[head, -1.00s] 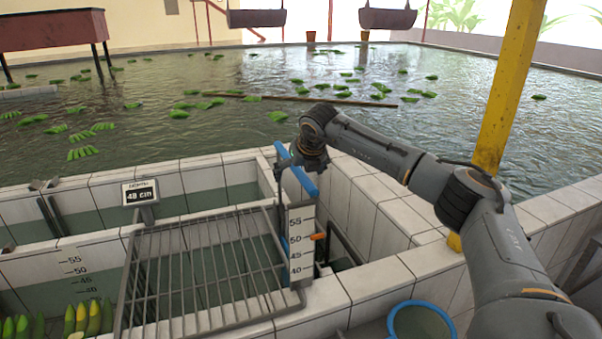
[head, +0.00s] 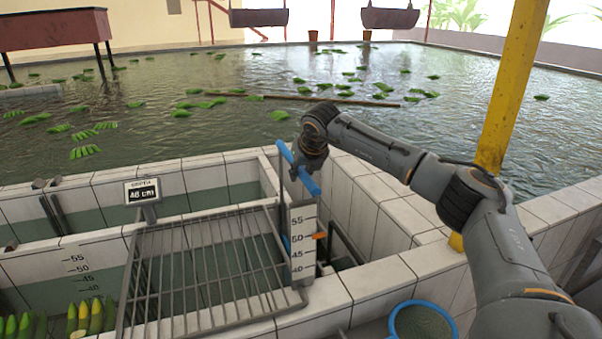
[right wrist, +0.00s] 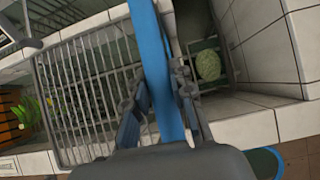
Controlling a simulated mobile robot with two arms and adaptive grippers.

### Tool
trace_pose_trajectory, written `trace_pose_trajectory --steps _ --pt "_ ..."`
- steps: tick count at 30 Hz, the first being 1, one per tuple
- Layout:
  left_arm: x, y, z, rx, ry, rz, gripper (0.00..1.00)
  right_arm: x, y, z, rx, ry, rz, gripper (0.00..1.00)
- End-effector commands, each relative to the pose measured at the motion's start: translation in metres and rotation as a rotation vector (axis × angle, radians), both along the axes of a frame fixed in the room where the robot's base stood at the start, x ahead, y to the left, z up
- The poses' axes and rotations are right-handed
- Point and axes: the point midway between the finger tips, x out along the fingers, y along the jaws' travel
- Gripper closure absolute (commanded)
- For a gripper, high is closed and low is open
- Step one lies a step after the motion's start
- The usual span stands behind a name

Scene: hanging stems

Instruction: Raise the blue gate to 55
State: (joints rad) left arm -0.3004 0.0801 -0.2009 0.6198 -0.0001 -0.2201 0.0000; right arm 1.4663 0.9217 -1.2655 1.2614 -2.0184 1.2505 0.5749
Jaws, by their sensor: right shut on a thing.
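The blue gate shows mainly as its blue top bar (head: 312,186), which slants over the channel behind the scale plate. In the right wrist view the blue bar (right wrist: 152,40) runs between my fingers. My right gripper (head: 304,165) is shut on this bar near its middle and hides part of it. The white scale plate (head: 303,255) carries marks 55, 50, 45 and 40, with an orange pointer (head: 319,236) close to the 50 mark. A depth display (head: 142,191) shows a cm figure in the forties; its last digit is hard to read. My left gripper is out of view.
A metal grate (head: 200,270) lies left of the scale plate. White tiled walls (head: 375,275) border the channels. A yellow post (head: 508,90) stands behind my right arm. A blue-rimmed basket (head: 422,322) is at the lower right. Green banana bunches (head: 84,151) float in the pool.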

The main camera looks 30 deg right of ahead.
Motion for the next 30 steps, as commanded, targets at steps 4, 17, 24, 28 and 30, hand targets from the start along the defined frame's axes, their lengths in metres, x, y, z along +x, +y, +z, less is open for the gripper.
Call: trace_pose_trajectory --steps 4,17,24,28,30 --pt "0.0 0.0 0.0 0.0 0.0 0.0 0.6 0.0 0.0 0.0 0.0 0.0 0.0 1.0" --pt "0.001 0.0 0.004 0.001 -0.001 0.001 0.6 0.0 0.0 0.008 0.0 -0.002 -0.001 1.0" --pt "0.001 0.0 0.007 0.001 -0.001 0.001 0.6 0.001 -0.001 0.016 0.0 -0.007 -0.001 1.0" --pt "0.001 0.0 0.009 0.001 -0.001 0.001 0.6 0.001 -0.001 0.019 0.0 -0.01 -0.002 1.0" --pt "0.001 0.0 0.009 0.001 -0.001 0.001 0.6 0.002 -0.001 0.021 0.001 -0.011 -0.001 1.0"
